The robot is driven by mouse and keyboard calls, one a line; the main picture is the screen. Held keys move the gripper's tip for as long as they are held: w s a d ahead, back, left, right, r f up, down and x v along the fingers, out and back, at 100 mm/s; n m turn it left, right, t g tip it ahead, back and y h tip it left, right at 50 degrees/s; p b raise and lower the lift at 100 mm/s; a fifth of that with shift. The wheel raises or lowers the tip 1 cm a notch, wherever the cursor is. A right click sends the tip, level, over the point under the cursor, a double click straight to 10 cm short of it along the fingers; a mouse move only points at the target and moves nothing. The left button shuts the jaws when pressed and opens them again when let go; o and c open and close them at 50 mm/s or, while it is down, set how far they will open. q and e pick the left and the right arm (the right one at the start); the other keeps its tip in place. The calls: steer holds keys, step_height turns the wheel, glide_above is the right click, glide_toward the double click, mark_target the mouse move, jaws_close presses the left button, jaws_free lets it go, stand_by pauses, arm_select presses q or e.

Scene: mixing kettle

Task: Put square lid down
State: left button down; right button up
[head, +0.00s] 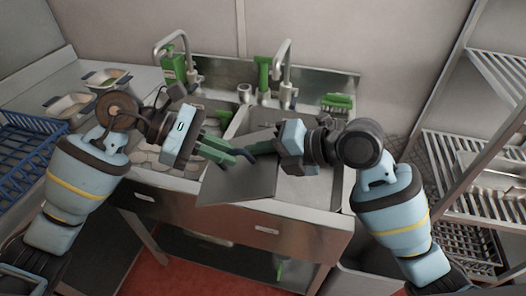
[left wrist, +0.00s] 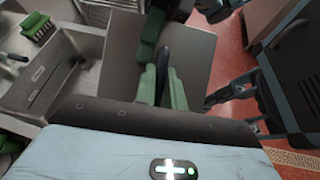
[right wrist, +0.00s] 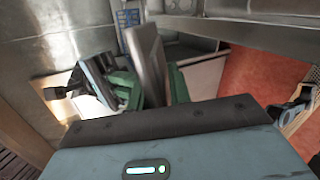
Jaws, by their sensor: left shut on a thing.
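The square lid is a flat grey metal plate (head: 240,185), held tilted over the front edge of the sink counter. In the left wrist view the lid (left wrist: 200,62) spreads beyond the fingers. My left gripper (head: 238,154) is shut on the lid's dark handle, which stands between its green fingers (left wrist: 163,84). My right gripper (head: 262,147) is close beside it at the lid's upper right. In the right wrist view the lid (right wrist: 148,58) is nearly edge-on between my right gripper's green fingers (right wrist: 155,86); whether they clamp it is unclear.
The left sink basin (head: 160,158) holds several dishes. The right basin (head: 300,188) is partly hidden by the lid and my right arm. Taps, a green bottle (head: 174,66) and a green brush (head: 336,102) stand at the back. A wire shelf rack (head: 480,150) is right, a blue rack (head: 25,150) left.

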jaws_close()
arm_select(q)
steer(key=c, duration=1.4)
jaws_free()
steer(key=shift+a, duration=0.1)
steer(key=v, duration=1.2)
